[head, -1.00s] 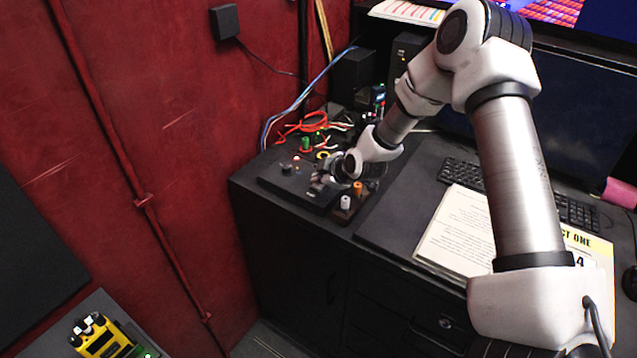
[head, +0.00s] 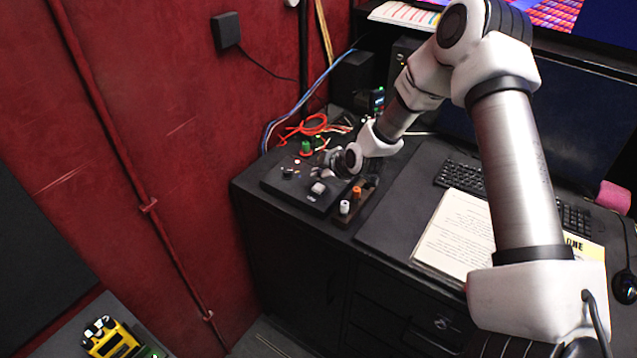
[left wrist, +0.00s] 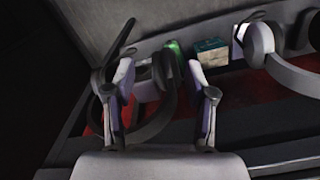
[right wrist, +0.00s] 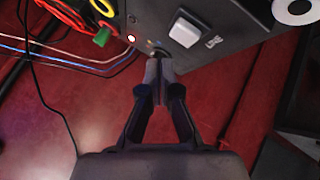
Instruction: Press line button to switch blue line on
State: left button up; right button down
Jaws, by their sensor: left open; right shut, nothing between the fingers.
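A black control box (head: 283,188) lies on the desk by the red wall. Its white square button (head: 318,188) is uncovered and also shows in the right wrist view (right wrist: 185,33), beside small pale lettering. A small lit lamp (right wrist: 131,38) and a dark round control (right wrist: 160,53) sit on the same panel. My right gripper (right wrist: 157,72) is shut and empty, its fingertips by the dark control and apart from the white button in the picture; I cannot tell whether they touch the panel. My left gripper (left wrist: 160,95) is open, away from the box.
A small block with orange and white knobs (head: 352,198) stands right of the box. Orange cables (head: 305,125) and a green knob (head: 306,147) are behind it. A keyboard (head: 460,175) and paper sheets (head: 455,232) lie to the right. A yellow device (head: 110,338) is lower left.

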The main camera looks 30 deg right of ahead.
aim_at(320, 188)
notch_tip(320, 188, up, 4)
jog(key=p, duration=0.2)
jog(key=shift+f+p, duration=0.15)
jog(key=shift+p, duration=0.25)
jog(key=shift+f, duration=0.1)
